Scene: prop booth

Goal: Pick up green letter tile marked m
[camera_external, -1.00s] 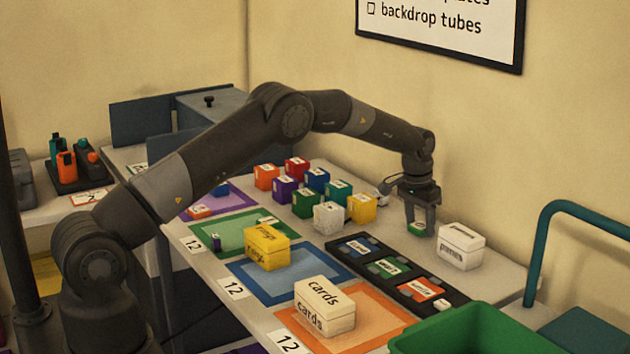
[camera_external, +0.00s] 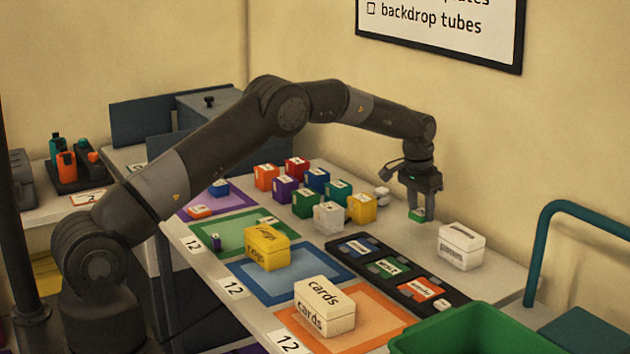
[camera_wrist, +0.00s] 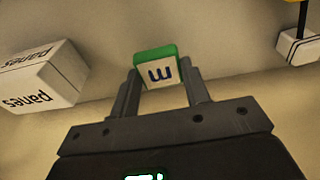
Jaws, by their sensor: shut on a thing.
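The green letter tile (camera_external: 417,214) is between the fingertips of my gripper (camera_external: 422,212), which is shut on it. In the wrist view the tile (camera_wrist: 157,66) shows a pale face with a dark letter that looks like an m seen upside down, and a green edge. The fingers of my gripper (camera_wrist: 165,85) press on its two sides. In the external view the tile is at the back right of the table, between the yellow block and the white box; it seems to be above the surface.
A white box (camera_external: 461,246) stands close on the right, also in the wrist view (camera_wrist: 42,77). Several coloured blocks, including a yellow one (camera_external: 361,207), stand to the left. A black tray (camera_external: 374,262) with labelled tiles lies in front. A green bin (camera_external: 470,328) is at the front right.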

